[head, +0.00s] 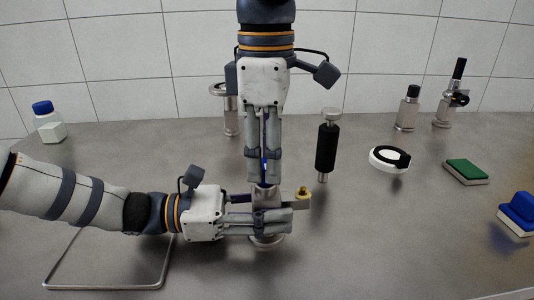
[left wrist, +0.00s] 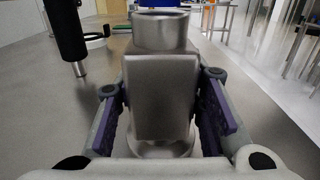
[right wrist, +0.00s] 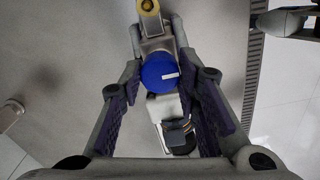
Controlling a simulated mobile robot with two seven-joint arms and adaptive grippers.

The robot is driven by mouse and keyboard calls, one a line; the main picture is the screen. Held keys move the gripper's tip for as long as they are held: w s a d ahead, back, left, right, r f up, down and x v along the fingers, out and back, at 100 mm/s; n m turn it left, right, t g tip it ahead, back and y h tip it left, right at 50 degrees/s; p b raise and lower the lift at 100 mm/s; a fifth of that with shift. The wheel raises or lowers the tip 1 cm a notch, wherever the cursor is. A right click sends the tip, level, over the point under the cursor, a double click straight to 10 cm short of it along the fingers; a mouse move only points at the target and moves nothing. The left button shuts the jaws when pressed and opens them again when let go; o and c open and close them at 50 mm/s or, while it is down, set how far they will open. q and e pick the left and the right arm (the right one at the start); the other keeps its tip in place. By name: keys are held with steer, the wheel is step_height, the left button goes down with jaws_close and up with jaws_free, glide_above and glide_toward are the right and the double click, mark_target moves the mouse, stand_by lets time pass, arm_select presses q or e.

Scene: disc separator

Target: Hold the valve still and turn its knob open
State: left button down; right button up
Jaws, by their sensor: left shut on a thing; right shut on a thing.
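The valve is a grey metal body (head: 266,197) standing upright on a round base, with a brass-tipped outlet (head: 302,193) on its right. My left gripper (head: 278,214) comes in level from the left and is shut on the valve body. In the left wrist view its purple pads flank the metal block (left wrist: 160,95). My right gripper (head: 264,180) points straight down over the valve and is shut on the blue knob (right wrist: 160,73). In the head view the fingers mostly hide the knob. In the right wrist view a white mark on the knob points right.
A black-handled metal tool (head: 326,148) and a white-and-black ring (head: 389,158) are right of the valve. Green (head: 466,171) and blue (head: 518,213) blocks lie farther right. Metal fittings (head: 407,108) and a blue-capped bottle (head: 47,121) stand at the back. A wire frame (head: 107,288) lies front left.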

mark_target(265, 163)
steer(key=shift+a+f, duration=0.15)
steer(key=shift+a, duration=0.05)
steer(key=o, duration=1.1)
steer(key=shift+o, duration=0.4)
steer(key=shift+d, duration=0.1)
step_height(265, 163, up, 12)
